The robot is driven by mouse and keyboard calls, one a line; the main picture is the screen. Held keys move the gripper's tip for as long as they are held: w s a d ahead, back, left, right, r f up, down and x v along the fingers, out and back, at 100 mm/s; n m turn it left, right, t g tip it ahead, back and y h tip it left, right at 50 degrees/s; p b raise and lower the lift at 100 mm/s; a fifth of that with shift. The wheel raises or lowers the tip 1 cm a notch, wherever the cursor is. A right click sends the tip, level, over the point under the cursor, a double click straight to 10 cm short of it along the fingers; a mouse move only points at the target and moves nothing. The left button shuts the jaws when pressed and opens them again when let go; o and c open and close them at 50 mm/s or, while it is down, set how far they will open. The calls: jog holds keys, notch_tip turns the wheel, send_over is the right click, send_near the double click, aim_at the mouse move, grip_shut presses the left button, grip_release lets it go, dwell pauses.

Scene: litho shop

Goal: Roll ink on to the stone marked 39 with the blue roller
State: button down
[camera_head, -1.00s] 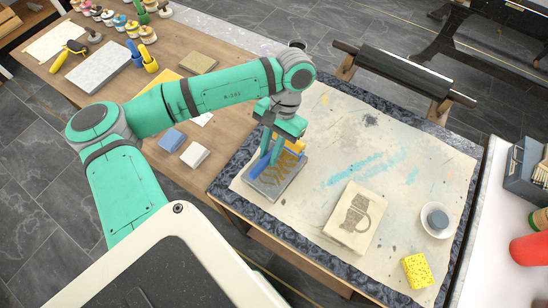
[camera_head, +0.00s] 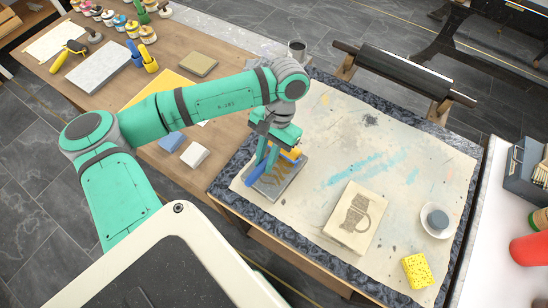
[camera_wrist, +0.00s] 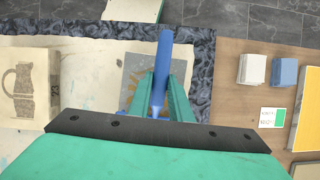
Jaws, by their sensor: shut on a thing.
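My gripper (camera_head: 268,158) is shut on the blue roller (camera_head: 252,175), low over a grey stone (camera_head: 272,189) at the left of the cloth. In the wrist view the blue handle (camera_wrist: 163,58) stands between my green fingers (camera_wrist: 162,95). The grey stone (camera_wrist: 134,67) with an orange-yellow pattern shows partly behind them. I cannot tell if the roller touches it, and no number on it is readable. A cream stone with a jug drawing (camera_head: 352,216) lies to the right; its side seems to read 23 in the wrist view (camera_wrist: 56,88).
A white bowl (camera_head: 426,231) with a grey thing in it and a yellow sponge (camera_head: 417,271) are at the right of the cloth (camera_head: 390,150). A dark cup (camera_head: 297,50) stands behind.

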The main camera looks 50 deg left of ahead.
aim_at(250, 179)
jog(key=shift+s+d, duration=0.25)
jog(key=shift+s, duration=0.85)
jog(key=shift+s+d, duration=0.2)
jog(key=shift+s, duration=1.9)
jog(key=s+d, duration=0.1)
jog(key=s, duration=0.5)
jog(key=shift+s, duration=0.3)
jog(key=shift+w, duration=0.1)
jog(key=shift+w+a+f, duration=0.1)
jog(key=shift+w+a, duration=0.25)
jog(key=shift+w, duration=2.15)
jog(key=shift+w+a+r, duration=0.1)
jog(key=shift+w+a, duration=0.3)
jog(key=shift+w, duration=2.05)
jog(key=shift+w+a+f, duration=0.1)
jog(key=shift+w+a, duration=0.25)
jog(key=shift+w, duration=2.15)
jog(key=shift+r, duration=1.5)
